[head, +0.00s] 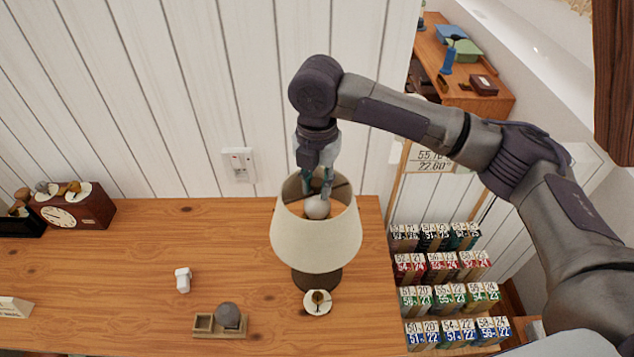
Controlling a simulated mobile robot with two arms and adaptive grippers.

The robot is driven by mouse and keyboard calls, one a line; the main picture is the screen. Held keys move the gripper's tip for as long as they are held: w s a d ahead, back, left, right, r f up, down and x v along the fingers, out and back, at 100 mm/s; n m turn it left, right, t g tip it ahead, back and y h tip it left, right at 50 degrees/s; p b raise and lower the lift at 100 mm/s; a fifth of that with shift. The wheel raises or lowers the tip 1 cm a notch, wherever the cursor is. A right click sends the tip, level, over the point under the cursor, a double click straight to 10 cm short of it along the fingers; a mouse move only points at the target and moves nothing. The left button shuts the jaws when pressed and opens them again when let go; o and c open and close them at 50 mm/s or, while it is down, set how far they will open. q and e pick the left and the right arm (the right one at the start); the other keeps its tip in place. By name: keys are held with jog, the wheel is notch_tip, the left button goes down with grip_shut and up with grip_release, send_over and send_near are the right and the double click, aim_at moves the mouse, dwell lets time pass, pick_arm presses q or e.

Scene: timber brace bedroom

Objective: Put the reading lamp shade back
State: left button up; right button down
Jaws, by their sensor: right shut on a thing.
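The cream lamp shade (315,241) is around the lamp, wide end down, above the dark lamp base (318,279) on the wooden desk. A round white bulb (317,208) shows through its open top. My right gripper (316,184) reaches down from above at the shade's top opening and is shut on the shade. The exact place of contact is hard to see. Whether the shade rests on its support or hangs from my gripper, I cannot tell. My left gripper is not in view.
A small round white-and-brown item (317,301) lies in front of the lamp base. A wooden tray (207,332) with a grey ball, a white block (183,279) and a brown clock (74,208) stand to the left. Racked number blocks (445,268) are on the right.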

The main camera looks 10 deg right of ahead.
dwell(0.3)
jog(key=c, duration=0.9)
grip_release()
jog(key=shift+o, duration=0.3)
notch_tip(320, 180, up, 12)
